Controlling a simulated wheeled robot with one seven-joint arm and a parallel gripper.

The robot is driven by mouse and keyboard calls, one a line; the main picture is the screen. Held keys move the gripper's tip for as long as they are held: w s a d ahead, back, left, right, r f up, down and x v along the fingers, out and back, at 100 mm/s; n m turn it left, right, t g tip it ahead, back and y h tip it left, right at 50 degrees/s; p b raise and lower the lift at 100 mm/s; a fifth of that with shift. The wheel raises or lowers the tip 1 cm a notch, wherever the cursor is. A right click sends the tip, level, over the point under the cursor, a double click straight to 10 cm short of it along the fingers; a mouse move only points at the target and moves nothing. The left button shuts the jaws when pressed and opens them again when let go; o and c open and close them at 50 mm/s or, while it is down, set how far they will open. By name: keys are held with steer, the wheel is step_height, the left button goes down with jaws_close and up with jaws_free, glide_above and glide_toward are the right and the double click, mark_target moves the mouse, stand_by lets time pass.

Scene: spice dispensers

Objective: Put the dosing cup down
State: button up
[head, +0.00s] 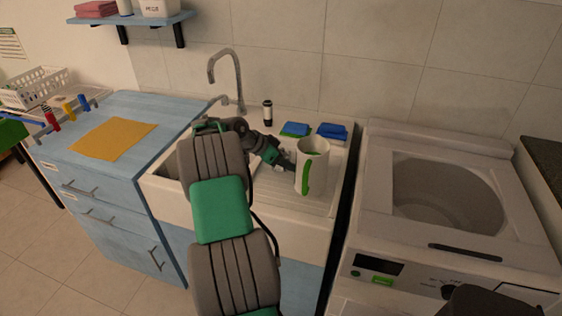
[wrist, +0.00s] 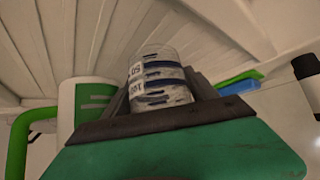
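The dosing cup (wrist: 158,80), a small clear cup with dark bands and printed marks, sits between the dark fingers of my gripper (wrist: 165,95) in the wrist view. My gripper appears shut on it. Its lower part is hidden behind the gripper body. In the head view my gripper (head: 284,163) is low over the ribbed drainboard (head: 282,194) of the sink, just left of the white jug. I cannot make out the cup there. Whether the cup touches the drainboard I cannot tell.
A white jug (head: 313,160) with a green handle stands close to my gripper, also in the wrist view (wrist: 88,100). Behind are sponges (head: 332,131), a dark-and-white bottle (head: 267,113) and the tap (head: 238,80). A top-loading washer (head: 395,160) stands right. Ribbed drainboard in front is clear.

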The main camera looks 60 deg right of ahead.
steer(key=c, duration=1.2)
